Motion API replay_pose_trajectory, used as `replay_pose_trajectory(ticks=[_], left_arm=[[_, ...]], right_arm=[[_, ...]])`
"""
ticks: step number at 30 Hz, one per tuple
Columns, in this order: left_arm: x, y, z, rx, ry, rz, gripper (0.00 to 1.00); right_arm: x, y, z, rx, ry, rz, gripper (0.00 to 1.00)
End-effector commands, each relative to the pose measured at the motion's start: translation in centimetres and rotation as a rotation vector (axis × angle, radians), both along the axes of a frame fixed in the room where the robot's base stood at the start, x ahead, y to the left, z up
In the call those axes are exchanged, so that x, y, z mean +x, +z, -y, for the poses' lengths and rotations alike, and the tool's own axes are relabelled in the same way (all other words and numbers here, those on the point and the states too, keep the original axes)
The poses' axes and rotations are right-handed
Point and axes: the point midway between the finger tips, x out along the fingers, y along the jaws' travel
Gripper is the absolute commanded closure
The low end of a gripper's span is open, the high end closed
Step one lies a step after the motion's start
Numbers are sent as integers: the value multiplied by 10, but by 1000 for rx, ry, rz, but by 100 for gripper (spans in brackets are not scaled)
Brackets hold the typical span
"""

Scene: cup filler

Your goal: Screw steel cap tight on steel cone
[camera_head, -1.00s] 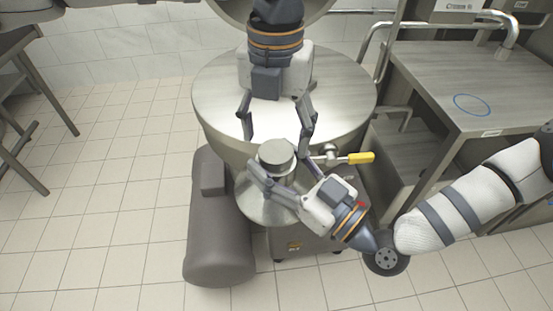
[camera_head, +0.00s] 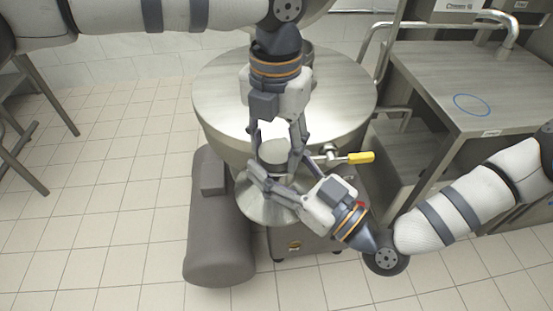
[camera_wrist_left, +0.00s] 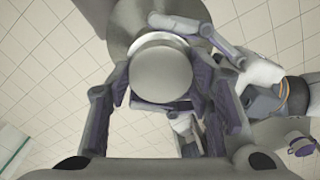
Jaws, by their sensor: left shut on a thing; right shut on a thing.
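The steel cap (camera_head: 274,150) is a grey cylinder on top of the steel cone (camera_head: 262,209). In the left wrist view the cap (camera_wrist_left: 161,73) shows as a round disc from above. My left gripper (camera_head: 276,144) reaches down from above with its fingers on both sides of the cap, shut on it; the fingers (camera_wrist_left: 158,85) flank the disc in the wrist view. My right gripper (camera_head: 268,180) comes from the lower right, shut low around the cap and cone neck. The fingers hide the join, so I cannot tell how the cap is seated.
A big round steel tabletop (camera_head: 220,95) lies behind the cone. A yellow-handled lever (camera_head: 361,158) is just right of the grippers. A steel table (camera_head: 450,85) is at right; tiled floor is free at left.

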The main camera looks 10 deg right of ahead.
Motion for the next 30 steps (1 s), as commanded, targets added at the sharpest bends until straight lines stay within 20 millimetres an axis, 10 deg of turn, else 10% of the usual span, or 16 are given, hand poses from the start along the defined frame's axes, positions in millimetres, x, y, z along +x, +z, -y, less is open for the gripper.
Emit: replay_pose_trajectory(ticks=[6,15,16,18,30], left_arm=[[0,0,0,2,-388,1,87],[0,1,0,2,-425,1,87],[0,1,0,2,-425,1,46],[0,1,0,2,-425,1,33],[0,7,0,1,-423,2,33]], right_arm=[[0,3,0,4,0,6,100],[0,3,0,4,0,6,100],[0,3,0,4,0,6,100],[0,3,0,4,0,6,100],[0,3,0,4,0,6,100]])
